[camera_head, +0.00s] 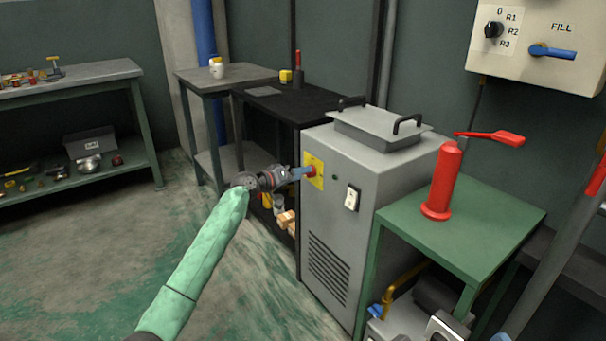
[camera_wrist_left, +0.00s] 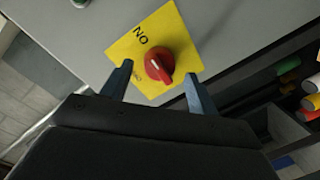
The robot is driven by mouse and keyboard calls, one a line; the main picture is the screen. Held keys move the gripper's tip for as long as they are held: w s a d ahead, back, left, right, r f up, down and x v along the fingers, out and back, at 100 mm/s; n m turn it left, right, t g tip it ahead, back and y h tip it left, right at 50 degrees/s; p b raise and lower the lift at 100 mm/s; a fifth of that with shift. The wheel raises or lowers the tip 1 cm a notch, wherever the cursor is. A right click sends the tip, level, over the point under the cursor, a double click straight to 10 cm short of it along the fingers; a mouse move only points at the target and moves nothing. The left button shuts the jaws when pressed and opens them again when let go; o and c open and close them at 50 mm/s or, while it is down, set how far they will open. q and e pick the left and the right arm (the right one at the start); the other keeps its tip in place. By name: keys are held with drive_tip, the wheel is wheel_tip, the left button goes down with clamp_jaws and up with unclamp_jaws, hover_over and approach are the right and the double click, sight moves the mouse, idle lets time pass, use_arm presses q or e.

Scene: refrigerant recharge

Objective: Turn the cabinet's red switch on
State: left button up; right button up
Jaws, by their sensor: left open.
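The grey cabinet (camera_head: 335,215) stands in the middle, with a yellow plate (camera_head: 317,181) on its left-hand face. My left gripper (camera_head: 303,173) reaches the plate from the left. In the left wrist view its fingers (camera_wrist_left: 157,84) are open, one on either side of the knob's near edge, with gaps visible. In the head view the gripper hides the knob. My right gripper is not in view.
A green table (camera_head: 480,222) with a red cylinder (camera_head: 441,182) stands right of the cabinet. A black bench (camera_head: 268,102) adjoins it behind. Open floor (camera_head: 110,240) lies left.

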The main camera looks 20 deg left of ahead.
use_arm(q)
drive_tip(key=v, duration=0.5)
drive_tip(key=shift+s+a+p, duration=0.15)
drive_tip(key=shift+s+p, duration=0.15)
drive_tip(key=shift+a, duration=0.1)
